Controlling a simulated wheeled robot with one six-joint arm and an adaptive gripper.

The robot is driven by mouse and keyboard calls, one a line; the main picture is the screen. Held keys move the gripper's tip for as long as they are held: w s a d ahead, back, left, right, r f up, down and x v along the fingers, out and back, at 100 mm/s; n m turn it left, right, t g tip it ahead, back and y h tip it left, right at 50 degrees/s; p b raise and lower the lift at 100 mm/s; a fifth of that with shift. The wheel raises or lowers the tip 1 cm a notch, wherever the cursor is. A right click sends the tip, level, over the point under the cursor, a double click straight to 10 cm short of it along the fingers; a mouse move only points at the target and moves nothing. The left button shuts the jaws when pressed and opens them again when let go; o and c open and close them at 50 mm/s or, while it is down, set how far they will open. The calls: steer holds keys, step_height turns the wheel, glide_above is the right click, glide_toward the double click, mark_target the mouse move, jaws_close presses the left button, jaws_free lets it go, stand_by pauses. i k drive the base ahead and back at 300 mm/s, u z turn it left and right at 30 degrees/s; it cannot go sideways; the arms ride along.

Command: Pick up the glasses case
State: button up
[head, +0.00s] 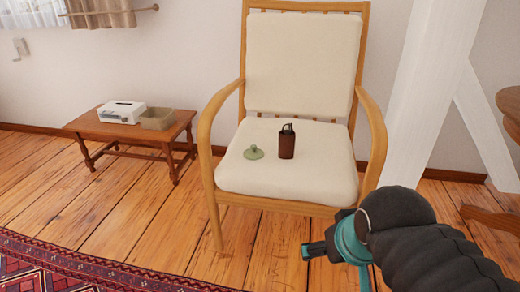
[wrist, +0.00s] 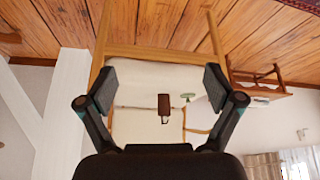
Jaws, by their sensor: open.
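I cannot make out a sure glasses case. On the cream seat of the wooden armchair (head: 301,175) stands a dark brown upright object (head: 287,142) with a black top and a loop. It also shows in the wrist view (wrist: 164,102), upside down between my fingers. A small pale green object (head: 254,152) with a knob lies left of it on the seat; it shows in the wrist view too (wrist: 188,97). My gripper (wrist: 159,88) is open and empty, its fingers spread wide. In the head view it is in front of the chair's right side, apart from both objects.
A low wooden table (head: 103,128) at the left bears a white box-like item (head: 121,112) and a beige open container (head: 157,119). White timber braces (head: 432,85) stand right of the chair. The chair's armrests flank the seat. A red patterned rug (head: 60,268) lies front left.

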mark_target(287, 144)
steer(key=z, duration=0.7)
steer(key=i, duration=0.35)
steer(key=u, duration=0.8)
